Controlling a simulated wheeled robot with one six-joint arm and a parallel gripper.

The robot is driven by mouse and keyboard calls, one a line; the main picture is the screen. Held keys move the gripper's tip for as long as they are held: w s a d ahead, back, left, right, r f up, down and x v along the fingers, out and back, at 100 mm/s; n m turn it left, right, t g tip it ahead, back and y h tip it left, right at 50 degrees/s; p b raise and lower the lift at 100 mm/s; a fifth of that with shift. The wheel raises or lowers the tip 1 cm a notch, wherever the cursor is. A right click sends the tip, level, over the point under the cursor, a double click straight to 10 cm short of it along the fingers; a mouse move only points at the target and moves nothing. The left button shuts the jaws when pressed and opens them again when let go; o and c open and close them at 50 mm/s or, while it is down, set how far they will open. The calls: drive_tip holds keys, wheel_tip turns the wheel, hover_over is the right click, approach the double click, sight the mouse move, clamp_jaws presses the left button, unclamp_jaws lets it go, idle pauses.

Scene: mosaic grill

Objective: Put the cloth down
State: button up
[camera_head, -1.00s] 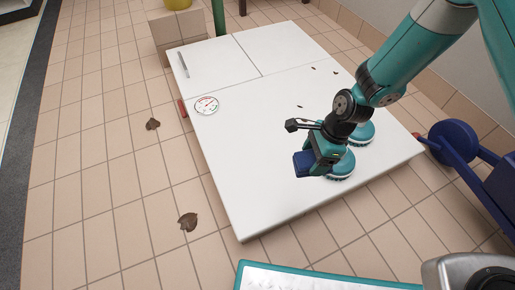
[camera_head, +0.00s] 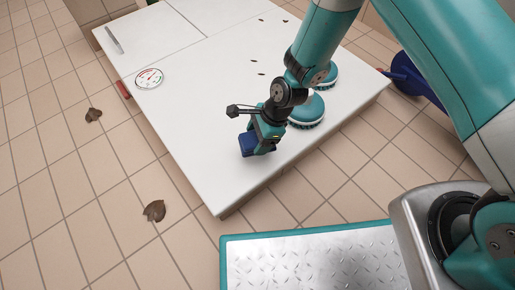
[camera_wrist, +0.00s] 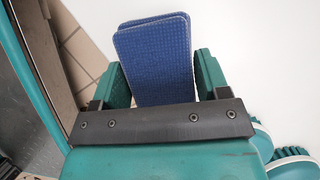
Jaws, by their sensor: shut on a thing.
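The cloth (camera_head: 249,145) is a blue, folded, textured piece. My gripper (camera_head: 262,138) is shut on it, over the near part of the white tabletop (camera_head: 190,110). In the wrist view the cloth (camera_wrist: 155,55) stands out between the two green fingers of my gripper (camera_wrist: 162,80), with the white surface behind it and tiled floor to the left. I cannot tell whether the cloth touches the tabletop.
Two teal-and-white round brushes (camera_head: 307,112) sit on the tabletop beside my gripper. A round dial gauge (camera_head: 149,78) and a thin metal tool (camera_head: 114,40) lie on the left side. Dry leaves (camera_head: 154,211) lie on the tiled floor. The tabletop left of the gripper is clear.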

wheel_tip(320, 180, down, 4)
drive_tip(key=b, duration=0.2)
drive_tip(key=shift+f+b, duration=0.25)
drive_tip(key=shift+b, duration=0.05)
drive_tip(key=shift+r, duration=0.15)
drive_tip(key=o, duration=0.8)
drive_tip(key=p+v, duration=0.7)
drive_tip(key=v, duration=0.5)
drive_tip(key=shift+a+r, duration=0.1)
drive_tip(key=shift+r, duration=0.1)
